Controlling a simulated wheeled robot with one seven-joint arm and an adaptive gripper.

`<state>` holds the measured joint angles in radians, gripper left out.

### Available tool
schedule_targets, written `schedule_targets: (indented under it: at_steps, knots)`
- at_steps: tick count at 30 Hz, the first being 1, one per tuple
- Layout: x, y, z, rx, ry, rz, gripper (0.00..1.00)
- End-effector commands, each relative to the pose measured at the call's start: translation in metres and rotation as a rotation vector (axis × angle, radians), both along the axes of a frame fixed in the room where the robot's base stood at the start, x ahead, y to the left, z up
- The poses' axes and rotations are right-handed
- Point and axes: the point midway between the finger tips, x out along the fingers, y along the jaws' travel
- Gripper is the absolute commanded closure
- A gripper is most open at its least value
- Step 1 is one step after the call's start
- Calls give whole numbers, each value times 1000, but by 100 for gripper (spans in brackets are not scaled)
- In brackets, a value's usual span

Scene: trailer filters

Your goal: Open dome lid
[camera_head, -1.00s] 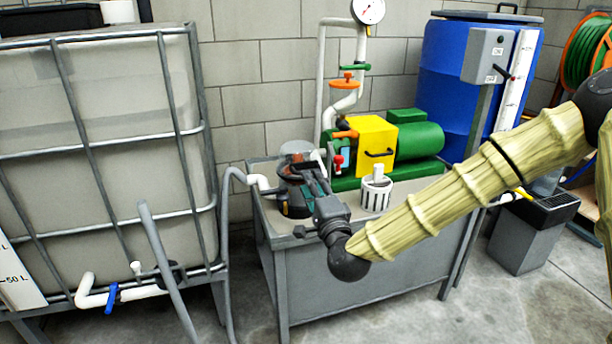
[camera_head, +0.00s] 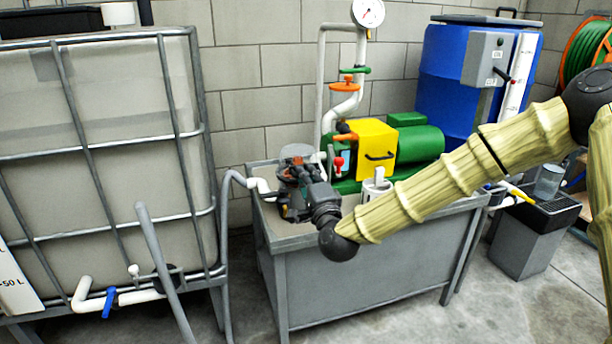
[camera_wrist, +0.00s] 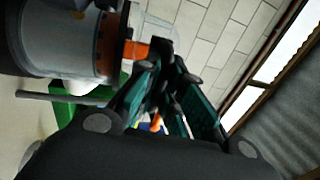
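The filter housing (camera_head: 288,170) stands at the left back of the grey bench. A grey dome lid (camera_head: 297,150) shows at its top, partly hidden by my gripper. My gripper (camera_head: 290,178) is in front of the housing, its fingers reaching over the front of it. In the wrist view, a rounded grey body with a dark and brown band (camera_wrist: 65,40) fills the upper left, with an orange part (camera_wrist: 138,49) sticking out. The teal-padded fingers (camera_wrist: 167,62) converge close beside the orange part. I cannot tell whether they touch or hold it.
A yellow-and-green pump (camera_head: 385,148) and a white strainer basket (camera_head: 376,186) stand right of the housing on the bench (camera_head: 400,240). A pipe with a gauge (camera_head: 367,12) rises behind. A caged tank (camera_head: 100,150) is left, a blue barrel (camera_head: 450,75) right.

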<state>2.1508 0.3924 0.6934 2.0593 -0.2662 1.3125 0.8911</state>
Motion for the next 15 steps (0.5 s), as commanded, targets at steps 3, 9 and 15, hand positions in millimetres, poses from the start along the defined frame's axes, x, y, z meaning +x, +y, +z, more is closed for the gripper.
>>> schedule_targets:
  at_steps: [3, 9, 15]
  knots:
    - [0, 0, 0, 0, 1, 0, 100]
    - [1, 0, 4, 0, 0, -1, 100]
    - [5, 1, 22, 1, -2, -2, 100]
